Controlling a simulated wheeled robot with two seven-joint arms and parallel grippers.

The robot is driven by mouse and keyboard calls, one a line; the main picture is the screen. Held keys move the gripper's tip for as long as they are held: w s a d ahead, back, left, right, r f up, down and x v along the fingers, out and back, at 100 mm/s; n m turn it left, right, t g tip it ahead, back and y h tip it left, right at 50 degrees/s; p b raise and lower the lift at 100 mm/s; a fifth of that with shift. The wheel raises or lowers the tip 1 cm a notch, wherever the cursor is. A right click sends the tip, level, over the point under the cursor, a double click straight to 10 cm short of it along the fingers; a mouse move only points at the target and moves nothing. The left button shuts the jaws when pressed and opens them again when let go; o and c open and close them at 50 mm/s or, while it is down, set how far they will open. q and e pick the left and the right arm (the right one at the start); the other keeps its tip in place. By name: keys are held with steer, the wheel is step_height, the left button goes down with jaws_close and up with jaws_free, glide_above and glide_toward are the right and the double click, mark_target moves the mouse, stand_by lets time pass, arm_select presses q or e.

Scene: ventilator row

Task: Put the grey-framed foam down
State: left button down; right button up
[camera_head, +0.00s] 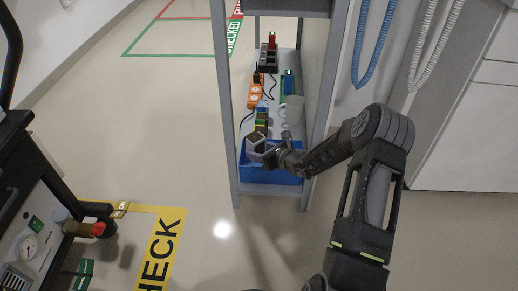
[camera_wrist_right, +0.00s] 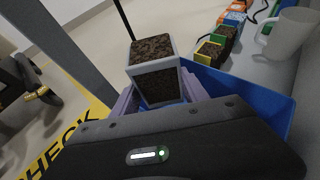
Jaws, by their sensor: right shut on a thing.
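The grey-framed foam (camera_wrist_right: 155,50) is a block with a dark, porous brown face and a pale grey frame. My right gripper (camera_wrist_right: 160,97) is shut on it, with a pale purple finger on each side. In the head view the foam (camera_head: 254,139) is at the tip of my right gripper (camera_head: 266,154), over the front of the blue bin (camera_head: 286,179) on the shelf. The bin's blue wall also shows behind the gripper in the wrist view (camera_wrist_right: 246,92). I cannot tell whether the foam touches the bin. My left gripper is not in view.
Yellow- and green-framed foams (camera_wrist_right: 208,52) stand in a row behind the bin. A white mug (camera_wrist_right: 290,36) is to their right. Orange sockets (camera_head: 255,95) are farther back. Grey posts (camera_head: 231,130) flank the shelf. A machine (camera_head: 40,220) stands at left; the middle floor is clear.

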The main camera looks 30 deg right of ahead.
steer(key=shift+f, duration=0.25)
steer(key=o, duration=1.5)
steer(key=shift+o, duration=0.2)
steer(key=shift+r, duration=0.15)
steer(key=shift+r, duration=0.3)
steer(key=p+v, duration=0.5)
steer(key=v, duration=0.7)
steer(key=shift+r, duration=0.1)
